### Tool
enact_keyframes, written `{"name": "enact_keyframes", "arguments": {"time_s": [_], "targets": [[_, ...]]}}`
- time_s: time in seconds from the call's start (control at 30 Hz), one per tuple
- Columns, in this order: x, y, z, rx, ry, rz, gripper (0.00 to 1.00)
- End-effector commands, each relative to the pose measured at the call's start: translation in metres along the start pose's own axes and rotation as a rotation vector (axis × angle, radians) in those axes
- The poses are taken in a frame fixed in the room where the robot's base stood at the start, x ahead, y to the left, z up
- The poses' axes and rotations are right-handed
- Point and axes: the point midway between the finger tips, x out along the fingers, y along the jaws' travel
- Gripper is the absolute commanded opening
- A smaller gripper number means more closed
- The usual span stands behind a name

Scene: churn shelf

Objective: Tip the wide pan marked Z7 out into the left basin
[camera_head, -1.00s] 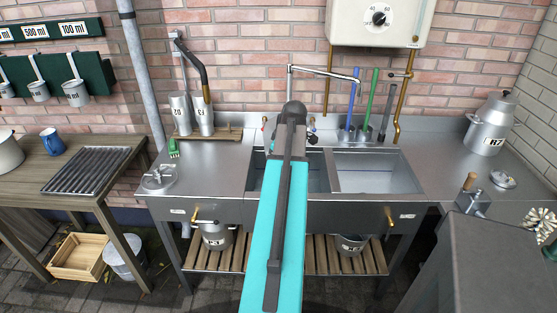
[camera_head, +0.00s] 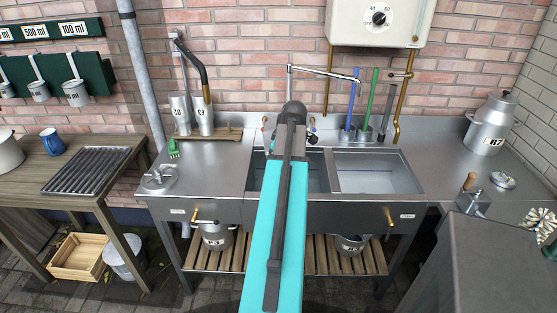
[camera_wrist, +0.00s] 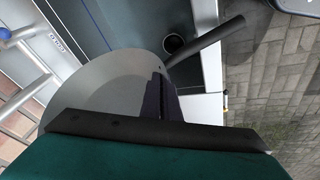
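In the wrist view a wide grey pan (camera_wrist: 105,92) with a dark handle (camera_wrist: 205,42) lies right in front of my gripper (camera_wrist: 161,88). The dark fingers are close together at the pan's edge by the handle and look closed on it. No Z7 mark shows on the pan. In the head view my arm hides the gripper and the pan. The left basin (camera_head: 318,172) is partly hidden behind my arm, with its right part showing.
The right basin (camera_head: 375,172) is beside it. A swivel tap (camera_head: 325,72) reaches over the sink. Blue and green upright handles (camera_head: 372,100) stand behind the right basin. The left drainboard (camera_head: 205,175) has free room.

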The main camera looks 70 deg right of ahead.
Motion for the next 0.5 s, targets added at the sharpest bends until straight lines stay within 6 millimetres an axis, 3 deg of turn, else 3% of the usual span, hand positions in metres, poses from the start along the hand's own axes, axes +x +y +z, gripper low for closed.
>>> {"name": "enact_keyframes", "arguments": {"time_s": [0.5], "targets": [[0.000, -0.005, -0.011, -0.004, 0.002, 0.001, 0.00]]}}
